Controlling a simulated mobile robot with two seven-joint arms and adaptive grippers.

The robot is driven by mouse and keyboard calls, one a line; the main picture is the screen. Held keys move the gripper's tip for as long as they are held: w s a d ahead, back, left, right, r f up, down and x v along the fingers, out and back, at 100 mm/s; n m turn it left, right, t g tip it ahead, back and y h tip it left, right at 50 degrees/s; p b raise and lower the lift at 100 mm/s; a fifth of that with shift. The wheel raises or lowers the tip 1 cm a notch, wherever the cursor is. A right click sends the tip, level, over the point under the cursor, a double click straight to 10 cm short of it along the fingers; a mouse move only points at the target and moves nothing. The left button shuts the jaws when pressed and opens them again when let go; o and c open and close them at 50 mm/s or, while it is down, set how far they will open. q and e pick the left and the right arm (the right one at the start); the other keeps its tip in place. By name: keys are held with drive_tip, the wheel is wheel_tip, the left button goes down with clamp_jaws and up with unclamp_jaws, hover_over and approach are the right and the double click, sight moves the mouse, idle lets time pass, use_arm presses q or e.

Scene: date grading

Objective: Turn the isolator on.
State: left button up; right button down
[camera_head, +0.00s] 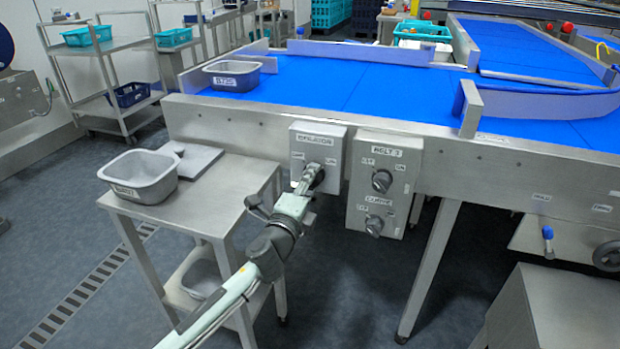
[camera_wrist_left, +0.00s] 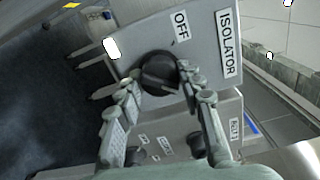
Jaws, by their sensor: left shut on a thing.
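The isolator is a grey box (camera_head: 325,142) on the front of the conveyor frame, with a dark rotary knob. In the left wrist view the isolator box (camera_wrist_left: 200,38) shows the labels ISOLATOR and OFF, and its black knob (camera_wrist_left: 158,72) sits between my fingers. My left gripper (camera_head: 312,178) reaches the box from below and hides most of the knob in the head view. In the left wrist view my left gripper (camera_wrist_left: 160,88) is shut on the knob. The ON label is not readable. My right gripper is not in view.
A second control box (camera_head: 384,185) with two knobs, for a belt and a curve, hangs just right of the isolator. A steel side table (camera_head: 210,210) with a grey tub (camera_head: 140,175) stands at left. A blue conveyor belt (camera_head: 360,85) lies above.

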use_arm(q)
drive_tip(key=shift+m, duration=0.4)
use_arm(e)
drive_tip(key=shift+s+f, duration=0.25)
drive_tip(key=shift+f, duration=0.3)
use_arm(q)
drive_tip(key=o, duration=1.2)
drive_tip(key=shift+c, duration=0.2)
drive_tip(key=v, duration=1.2)
